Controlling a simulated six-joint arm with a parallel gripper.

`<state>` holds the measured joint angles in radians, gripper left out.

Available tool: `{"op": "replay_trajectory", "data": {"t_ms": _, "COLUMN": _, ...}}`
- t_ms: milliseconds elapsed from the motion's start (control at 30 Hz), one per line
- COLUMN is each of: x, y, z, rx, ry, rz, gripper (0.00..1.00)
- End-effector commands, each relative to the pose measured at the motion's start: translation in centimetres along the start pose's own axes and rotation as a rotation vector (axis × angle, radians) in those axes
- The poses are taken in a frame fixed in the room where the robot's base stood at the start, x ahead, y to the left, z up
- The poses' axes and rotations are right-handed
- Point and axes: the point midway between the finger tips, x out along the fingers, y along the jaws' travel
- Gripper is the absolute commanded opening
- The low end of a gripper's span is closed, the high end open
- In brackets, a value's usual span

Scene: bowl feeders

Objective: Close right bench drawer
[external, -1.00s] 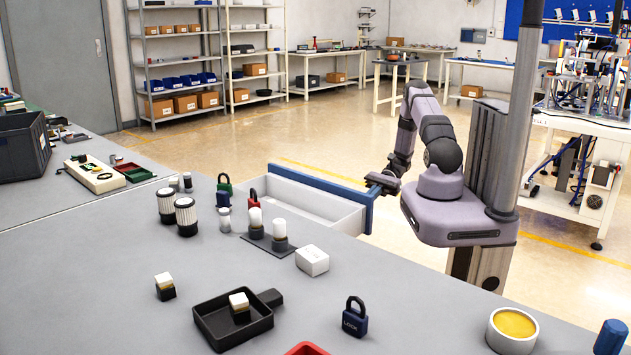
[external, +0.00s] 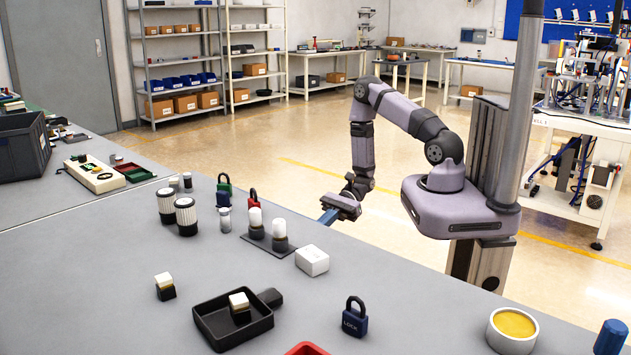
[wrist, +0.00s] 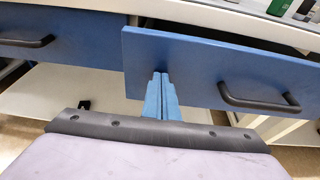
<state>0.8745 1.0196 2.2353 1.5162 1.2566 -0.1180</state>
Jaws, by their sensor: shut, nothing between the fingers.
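The right bench drawer has a blue front (wrist: 205,70) with a black bar handle (wrist: 258,100) in the wrist view. Its front stands a little proud of the bench, with a dark gap above it at the right, so it is slightly open. My gripper (wrist: 160,76) is shut and empty, its blue fingertips at the left part of this front, left of the handle. They look to be touching it, though exact contact is hard to tell. In the external view, my gripper (external: 328,216) is at the bench edge, and the drawer is hidden below the bench top.
A left drawer (wrist: 75,27) with its own black handle looks flush beside it. The bench top (external: 120,260) carries padlocks, a white box (external: 312,260), a black tray (external: 212,330) and a bowl (external: 512,330).

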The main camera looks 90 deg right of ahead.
Motion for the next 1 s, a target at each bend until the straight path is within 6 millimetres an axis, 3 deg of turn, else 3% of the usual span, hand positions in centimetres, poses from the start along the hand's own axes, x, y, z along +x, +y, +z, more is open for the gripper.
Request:
{"op": "replay_trajectory", "data": {"t_ms": 33, "x": 1.5, "y": 0.2, "z": 0.4, "rx": -0.003, "ry": -0.001, "rz": 0.009, "gripper": 0.0}}
{"op": "replay_trajectory", "data": {"t_ms": 200, "x": 4.9, "y": 0.1, "z": 1.5, "rx": -0.003, "ry": -0.001, "rz": 0.006, "gripper": 0.0}}
{"op": "replay_trajectory", "data": {"t_ms": 400, "x": 7.5, "y": 0.0, "z": 2.3, "rx": -0.003, "ry": -0.001, "rz": 0.002, "gripper": 0.0}}
{"op": "replay_trajectory", "data": {"t_ms": 600, "x": 8.6, "y": -0.1, "z": 2.8, "rx": -0.002, "ry": -0.002, "rz": 0.0, "gripper": 0.0}}
{"op": "replay_trajectory", "data": {"t_ms": 1000, "x": 8.8, "y": -0.2, "z": 3.0, "rx": -0.005, "ry": -0.008, "rz": 0.0, "gripper": 0.0}}
